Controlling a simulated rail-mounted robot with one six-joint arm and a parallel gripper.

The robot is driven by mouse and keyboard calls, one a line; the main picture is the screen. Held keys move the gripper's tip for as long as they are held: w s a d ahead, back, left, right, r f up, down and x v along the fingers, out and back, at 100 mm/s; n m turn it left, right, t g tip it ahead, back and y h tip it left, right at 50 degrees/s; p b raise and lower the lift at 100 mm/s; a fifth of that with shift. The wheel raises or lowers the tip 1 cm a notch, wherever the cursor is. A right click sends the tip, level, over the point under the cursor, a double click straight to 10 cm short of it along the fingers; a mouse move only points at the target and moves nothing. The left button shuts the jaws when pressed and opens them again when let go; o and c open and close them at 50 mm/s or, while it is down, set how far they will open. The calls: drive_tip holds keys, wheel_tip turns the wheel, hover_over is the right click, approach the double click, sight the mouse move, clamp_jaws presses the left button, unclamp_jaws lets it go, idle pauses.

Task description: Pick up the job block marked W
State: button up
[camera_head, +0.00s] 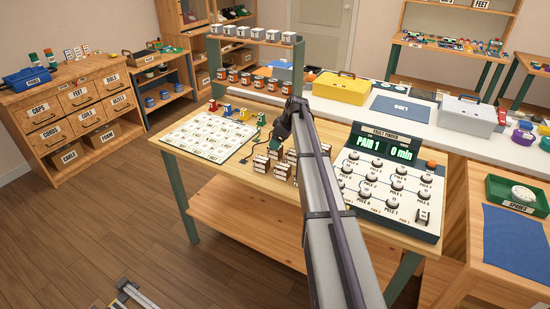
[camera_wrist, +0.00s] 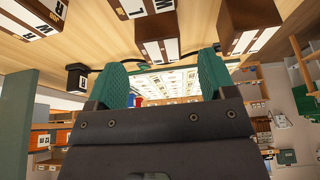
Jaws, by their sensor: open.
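Several brown job blocks with white labels (camera_head: 283,166) stand in a cluster on the wooden bench, beside and below my gripper (camera_head: 280,132). Their letters are too small to read in the head view. In the wrist view, which is turned over, one block (camera_wrist: 157,32) at the top middle has a label cut by the frame edge. Another block (camera_wrist: 33,21) at top left shows a letter like M or W; I cannot tell which. My gripper (camera_wrist: 160,84) has two green fingers spread apart with nothing held between them.
A white card grid (camera_head: 208,136) lies left of the blocks. The fault finder panel (camera_head: 388,185) stands to their right. Small coloured pieces (camera_head: 226,110) stand behind the grid. A rack of cans (camera_head: 258,62) rises at the bench's back. A dark cable lies near the gripper.

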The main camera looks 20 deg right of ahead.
drive_tip(key=b+x, duration=0.5)
drive_tip(key=shift+f, duration=0.2)
drive_tip(key=shift+r, duration=0.25)
drive_tip(key=c, duration=1)
